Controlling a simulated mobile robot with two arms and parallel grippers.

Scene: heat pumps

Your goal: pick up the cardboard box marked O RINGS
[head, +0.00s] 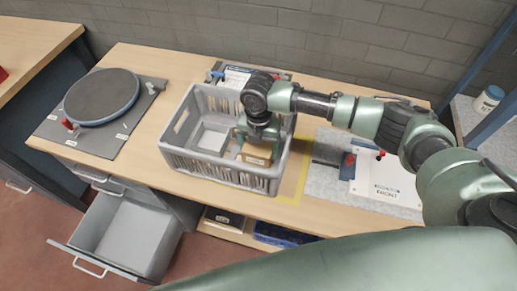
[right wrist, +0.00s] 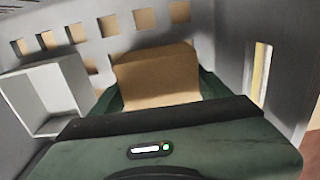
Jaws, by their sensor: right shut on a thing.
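The cardboard box (head: 257,154) is inside the grey crate (head: 222,176), near its front right corner. Its marking cannot be read in these views. My right gripper (head: 258,146) reaches down into the crate and is shut on the box. In the right wrist view the box (right wrist: 156,75) sits between the green fingers, close to the crate's slotted wall (right wrist: 220,40). I cannot tell whether the box touches the crate floor. My left gripper is not in view.
A white open box (head: 212,138) stands left of the gripper in the crate. A round turntable (head: 101,95) is on the bench at left, above an open drawer (head: 128,230). A white FRONT plate (head: 388,183) lies right of the crate. A brick wall stands behind.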

